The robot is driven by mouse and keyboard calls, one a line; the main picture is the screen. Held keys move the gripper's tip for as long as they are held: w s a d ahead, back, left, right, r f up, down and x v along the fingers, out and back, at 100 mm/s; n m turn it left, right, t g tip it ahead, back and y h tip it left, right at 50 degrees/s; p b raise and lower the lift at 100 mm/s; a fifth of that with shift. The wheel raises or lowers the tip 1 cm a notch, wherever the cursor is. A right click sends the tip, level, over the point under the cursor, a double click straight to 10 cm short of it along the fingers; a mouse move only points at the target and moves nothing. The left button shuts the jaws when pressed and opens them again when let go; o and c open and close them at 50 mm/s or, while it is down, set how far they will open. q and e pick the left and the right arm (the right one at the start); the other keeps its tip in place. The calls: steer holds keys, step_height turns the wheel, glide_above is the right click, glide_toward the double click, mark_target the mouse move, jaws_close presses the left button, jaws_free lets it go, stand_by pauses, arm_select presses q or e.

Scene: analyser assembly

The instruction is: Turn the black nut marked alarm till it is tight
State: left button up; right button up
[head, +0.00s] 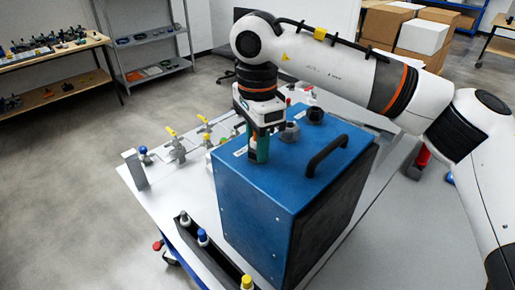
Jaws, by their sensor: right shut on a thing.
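The blue analyser box (262,190) stands on the white table, with a black carry handle (326,156) on its top. My right gripper (259,157) points down at the top's back left part, its fingers shut at the surface. The black nut marked alarm is hidden by the fingers, which close where it would sit. A small white label (240,152) lies just left of them, too small to read. A grey fitting (290,131) and a black fitting (316,115) stand on the top to the right, clear of the fingers. My left gripper is not in view.
Valves with yellow handles (177,146) stand on the white table (160,205) left of the box. A dark rack (207,257) with capped bottles runs along the box's front left side. Shelves (150,55) and cardboard boxes (392,24) are far behind.

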steer(key=m+b, duration=0.2)
steer(key=m, duration=0.4)
steer(key=shift+f+m, duration=0.1)
steer(key=shift+m, duration=0.3)
steer(key=m+b, duration=0.1)
steer(key=m, duration=0.3)
steer(key=shift+r, duration=0.2)
steer(key=o, duration=0.9)
